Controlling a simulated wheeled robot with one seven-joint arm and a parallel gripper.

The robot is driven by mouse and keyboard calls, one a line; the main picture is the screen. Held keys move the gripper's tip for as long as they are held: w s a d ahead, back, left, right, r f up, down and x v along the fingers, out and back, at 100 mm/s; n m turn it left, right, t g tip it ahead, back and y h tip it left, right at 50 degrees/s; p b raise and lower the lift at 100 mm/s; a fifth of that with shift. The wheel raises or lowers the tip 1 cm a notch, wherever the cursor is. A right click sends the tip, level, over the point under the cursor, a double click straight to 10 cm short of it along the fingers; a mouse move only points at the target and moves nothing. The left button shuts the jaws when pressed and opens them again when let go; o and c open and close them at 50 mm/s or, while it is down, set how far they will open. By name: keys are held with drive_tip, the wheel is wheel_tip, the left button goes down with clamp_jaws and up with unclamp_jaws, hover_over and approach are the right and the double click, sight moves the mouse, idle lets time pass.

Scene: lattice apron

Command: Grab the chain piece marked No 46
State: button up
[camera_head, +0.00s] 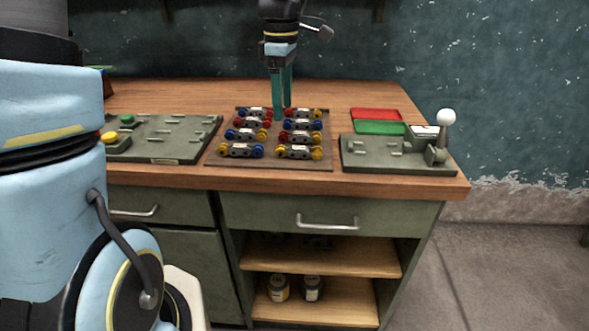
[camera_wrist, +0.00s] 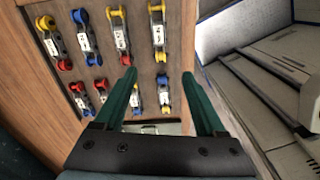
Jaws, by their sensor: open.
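Several chain pieces, dark links with red, blue or yellow rollers and white labels, lie in two columns on a brown board (camera_head: 267,162). I cannot read the numbers surely, so I cannot tell which is No 46. My gripper (camera_head: 281,111) points down over the far part of the board, open and empty. The fingers partly hide nearby pieces.
A green slotted plate (camera_head: 172,137) with yellow and green buttons lies left of the board. At right stands a green fixture (camera_head: 385,157) with a white-knobbed lever (camera_head: 446,117), with red (camera_head: 376,114) and green (camera_head: 379,128) trays behind. The wooden bench (camera_head: 341,90) is bare at the back.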

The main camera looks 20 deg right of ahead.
drive_tip(key=s+d+n, duration=0.1)
drive_tip(key=d+n, duration=0.1)
drive_tip(key=d, duration=0.1)
hover_over(299, 147)
drive_tip(key=f, duration=0.5)
drive_tip(key=shift+s, duration=0.2)
drive_tip(key=shift+w+f+p, duration=0.1)
drive_tip(key=shift+f+p, duration=0.85)
drive_tip(key=shift+f, duration=1.85)
clamp_jaws()
